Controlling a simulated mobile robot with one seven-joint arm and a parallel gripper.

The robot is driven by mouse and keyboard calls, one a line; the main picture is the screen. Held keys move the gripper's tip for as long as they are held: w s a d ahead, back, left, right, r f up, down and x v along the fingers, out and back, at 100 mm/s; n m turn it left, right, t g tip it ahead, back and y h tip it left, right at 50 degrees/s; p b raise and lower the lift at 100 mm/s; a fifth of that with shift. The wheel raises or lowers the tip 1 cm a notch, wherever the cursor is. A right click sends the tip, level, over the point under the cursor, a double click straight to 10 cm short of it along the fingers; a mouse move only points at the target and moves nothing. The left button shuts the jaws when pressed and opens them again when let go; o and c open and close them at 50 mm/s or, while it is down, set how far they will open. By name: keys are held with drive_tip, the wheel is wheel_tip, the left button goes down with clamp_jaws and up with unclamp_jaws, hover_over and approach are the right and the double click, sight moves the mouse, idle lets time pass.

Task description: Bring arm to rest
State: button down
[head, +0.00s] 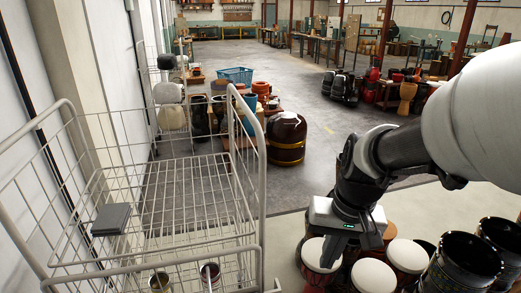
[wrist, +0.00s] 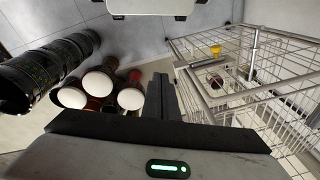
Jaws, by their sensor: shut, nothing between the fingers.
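My gripper (head: 330,258) hangs fingers-down at the right of the head view, at the end of my bent arm. Its fingers are shut and hold nothing; they also show shut in the wrist view (wrist: 160,85). White-topped goblet drums (head: 373,275) stand on the floor under and beside it, at the lower right. In the wrist view, several white drum heads (wrist: 131,99) lie to the left of the fingers. I cannot tell how far the fingertips are above the drums.
A white wire cart (head: 262,215) stands left of my gripper, with a grey box (head: 111,219) and small cups (head: 160,282) in it. Dark cylindrical drums (head: 463,262) stand at the lower right. A barrel-like drum (head: 287,138) stands beyond. Grey floor (head: 335,120) is open behind.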

drive_tip(key=s+r+n+t+h, duration=0.1)
drive_tip(key=s+r+t, duration=0.3)
drive_tip(key=s+r, duration=0.5)
wheel_tip(320, 180, up, 18)
drive_tip(key=w+p, duration=0.1)
drive_tip(key=p, duration=1.5)
drive_tip(key=shift+w+d+f, duration=0.15)
drive_tip(key=shift+w+f, duration=0.05)
drive_tip(key=shift+w, duration=0.15)
